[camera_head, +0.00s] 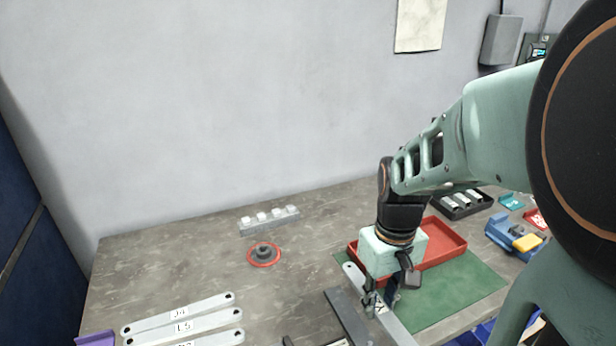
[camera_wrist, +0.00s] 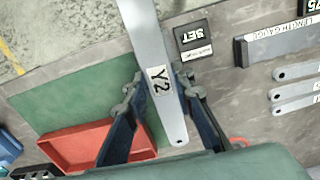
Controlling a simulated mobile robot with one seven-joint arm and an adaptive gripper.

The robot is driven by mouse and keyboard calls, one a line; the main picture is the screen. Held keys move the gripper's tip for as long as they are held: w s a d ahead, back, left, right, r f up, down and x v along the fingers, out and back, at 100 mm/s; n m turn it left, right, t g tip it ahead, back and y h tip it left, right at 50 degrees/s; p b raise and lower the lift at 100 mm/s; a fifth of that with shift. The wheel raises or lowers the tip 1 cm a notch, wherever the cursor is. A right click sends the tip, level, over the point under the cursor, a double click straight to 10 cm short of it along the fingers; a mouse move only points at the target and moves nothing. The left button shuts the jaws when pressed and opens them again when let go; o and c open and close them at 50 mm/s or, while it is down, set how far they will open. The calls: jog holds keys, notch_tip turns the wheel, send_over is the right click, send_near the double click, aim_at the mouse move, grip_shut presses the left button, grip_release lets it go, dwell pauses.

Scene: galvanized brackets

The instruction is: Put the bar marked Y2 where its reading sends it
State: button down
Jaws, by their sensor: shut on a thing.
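The bar marked Y2 (camera_wrist: 147,38) is a flat pale metal strip with a hole near its end and a white label. My gripper (camera_wrist: 163,92) is shut on it, with one finger on each side of the label. In the head view, my gripper (camera_head: 379,301) holds the bar (camera_head: 396,328) over the table by the left edge of the green mat (camera_head: 462,293). The dark length gauge (camera_head: 348,317) lies just left of the bar, and its lettering shows in the wrist view (camera_wrist: 283,43). A black block marked SET (camera_wrist: 193,40) is near it.
A red tray (camera_head: 448,238) sits behind my gripper. A red-rimmed disc (camera_head: 264,254) and a grey pegged strip (camera_head: 269,220) stand behind. A black tray (camera_head: 463,211) and blue fixture (camera_head: 503,236) are at right.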

aim_at(349, 273)
jog(key=w+a+m+p, duration=0.1)
jog(key=w, duration=0.2)
jog(key=w+a+f+p, duration=0.1)
jog(key=w, duration=0.2)
jog(key=w+a+f+m+p, duration=0.1)
jog(key=w+p, duration=0.1)
jog(key=w, duration=0.1)
jog(key=shift+a+f+m, duration=0.2)
jog(key=shift+f+m, duration=0.05)
jog(key=shift+m, duration=0.05)
jog(key=shift+w+a+f, duration=0.2)
jog(key=shift+w+f, duration=0.15)
jog(key=shift+w, duration=0.1)
